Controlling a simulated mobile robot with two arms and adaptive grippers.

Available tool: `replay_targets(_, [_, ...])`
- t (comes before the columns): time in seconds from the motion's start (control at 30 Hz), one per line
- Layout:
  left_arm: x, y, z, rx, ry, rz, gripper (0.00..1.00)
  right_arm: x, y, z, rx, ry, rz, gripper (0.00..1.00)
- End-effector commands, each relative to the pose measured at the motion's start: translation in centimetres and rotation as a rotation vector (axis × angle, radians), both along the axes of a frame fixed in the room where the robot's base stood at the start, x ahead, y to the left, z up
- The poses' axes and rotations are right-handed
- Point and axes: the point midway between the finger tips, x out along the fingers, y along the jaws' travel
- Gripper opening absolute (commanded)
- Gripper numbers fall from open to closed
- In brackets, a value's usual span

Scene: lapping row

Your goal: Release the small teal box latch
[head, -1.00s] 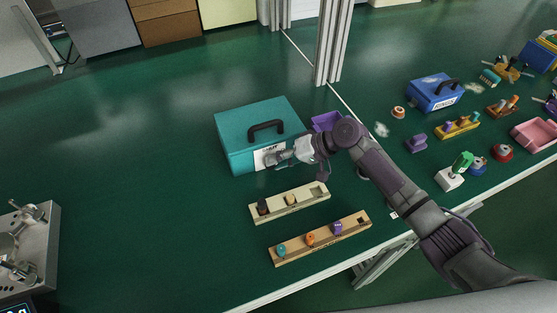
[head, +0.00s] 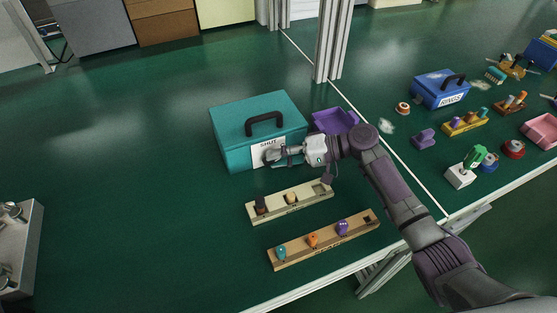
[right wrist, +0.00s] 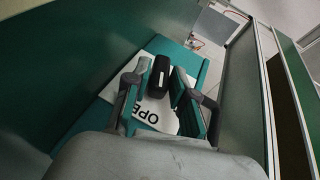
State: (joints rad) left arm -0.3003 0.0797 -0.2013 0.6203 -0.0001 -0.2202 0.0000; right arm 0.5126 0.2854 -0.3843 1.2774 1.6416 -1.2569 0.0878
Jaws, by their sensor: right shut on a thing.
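The small teal box (head: 232,148) stands on the green bench, its lid down and a black handle (head: 265,123) on top. My right gripper (head: 270,156) is at the box front, over the label's lower part; there the gripper hides the latch. In the right wrist view my right gripper (right wrist: 161,70) has its two fingers on either side of the black latch (right wrist: 159,82) and is shut on it. The teal box (right wrist: 186,52) and the label (right wrist: 158,112), with the letters OPE, show behind. My left gripper is out of view.
A purple tray (head: 345,118) stands right of the box. Two wooden strips with pegs, a pale one (head: 275,205) and a tan one (head: 325,245), lie in front. A blue box (head: 428,92) and several small parts are at right. The bench left of the teal box is clear.

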Motion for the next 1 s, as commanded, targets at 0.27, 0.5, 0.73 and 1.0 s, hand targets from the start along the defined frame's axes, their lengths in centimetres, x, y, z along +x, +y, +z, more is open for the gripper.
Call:
replay_targets(0.27, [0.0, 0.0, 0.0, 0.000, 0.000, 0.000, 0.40, 0.0, 0.0, 0.0, -0.002, 0.002, 0.000, 0.44])
replay_targets(0.5, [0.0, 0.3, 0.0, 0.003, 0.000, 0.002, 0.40, 0.0, -0.1, 0.0, -0.002, 0.001, -0.001, 0.44])
replay_targets(0.73, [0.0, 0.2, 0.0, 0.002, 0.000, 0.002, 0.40, -0.2, -2.3, 0.6, -0.005, 0.002, -0.003, 0.44])
replay_targets(1.0, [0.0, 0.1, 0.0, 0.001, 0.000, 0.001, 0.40, -0.7, -7.8, 2.3, -0.005, 0.002, -0.003, 0.44])
